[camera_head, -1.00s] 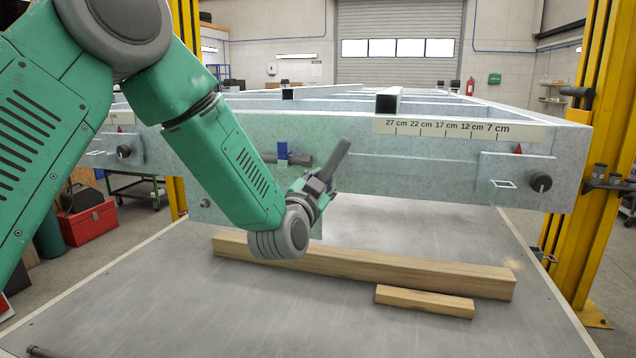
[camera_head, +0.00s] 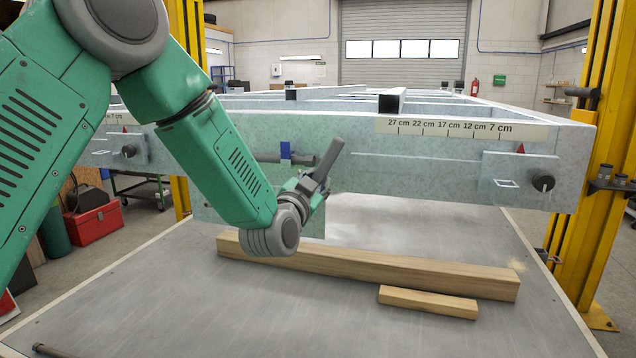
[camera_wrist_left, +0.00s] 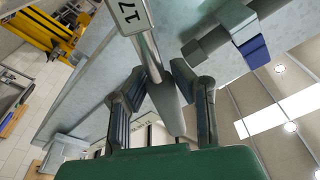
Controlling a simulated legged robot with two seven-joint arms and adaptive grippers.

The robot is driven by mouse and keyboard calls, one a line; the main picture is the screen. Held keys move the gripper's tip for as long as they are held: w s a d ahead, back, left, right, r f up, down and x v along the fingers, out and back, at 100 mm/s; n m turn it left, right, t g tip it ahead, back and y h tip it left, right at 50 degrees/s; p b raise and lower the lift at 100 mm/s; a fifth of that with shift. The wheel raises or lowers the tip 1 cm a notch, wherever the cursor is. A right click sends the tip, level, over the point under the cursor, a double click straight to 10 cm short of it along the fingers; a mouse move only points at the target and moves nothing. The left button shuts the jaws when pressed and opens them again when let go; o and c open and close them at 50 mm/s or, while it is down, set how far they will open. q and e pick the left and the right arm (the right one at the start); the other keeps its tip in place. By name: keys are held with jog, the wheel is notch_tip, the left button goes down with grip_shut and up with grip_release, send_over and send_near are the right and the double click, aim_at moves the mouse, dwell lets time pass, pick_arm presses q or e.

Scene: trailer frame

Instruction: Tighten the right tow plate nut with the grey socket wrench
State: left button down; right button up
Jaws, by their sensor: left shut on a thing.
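My left gripper (camera_head: 308,188) is shut on the grey socket wrench (camera_head: 330,160), in front of the middle of the galvanised frame beam. In the left wrist view the gripper's fingers (camera_wrist_left: 165,95) sit either side of the wrench's tapered grey part (camera_wrist_left: 167,108), and a shiny shaft (camera_wrist_left: 149,55) runs on from it. The wrench's socket end is not clear. The right tow plate (camera_head: 507,172) is on the beam at the right, with a dark round nut (camera_head: 543,181) at its right end. The wrench is well left of and apart from it. My right gripper is not in view.
A blue clamp (camera_head: 285,153) and dark bar stick out of the beam close to my left gripper. A second tow plate (camera_head: 118,150) is at the left. Two wooden beams (camera_head: 370,268) (camera_head: 428,301) lie on the table. A yellow post (camera_head: 610,130) stands at the right.

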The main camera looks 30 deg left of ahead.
pick_arm(q)
jog(key=shift+a, duration=0.2)
jog(key=shift+s+a, duration=0.1)
jog(key=shift+a, duration=0.2)
jog(key=shift+a+f, duration=0.1)
jog(key=shift+a, duration=0.45)
jog(key=shift+d, duration=0.2)
jog(key=shift+w, duration=0.2)
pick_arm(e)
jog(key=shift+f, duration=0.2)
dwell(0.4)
pick_arm(q)
jog(key=shift+d, duration=0.1)
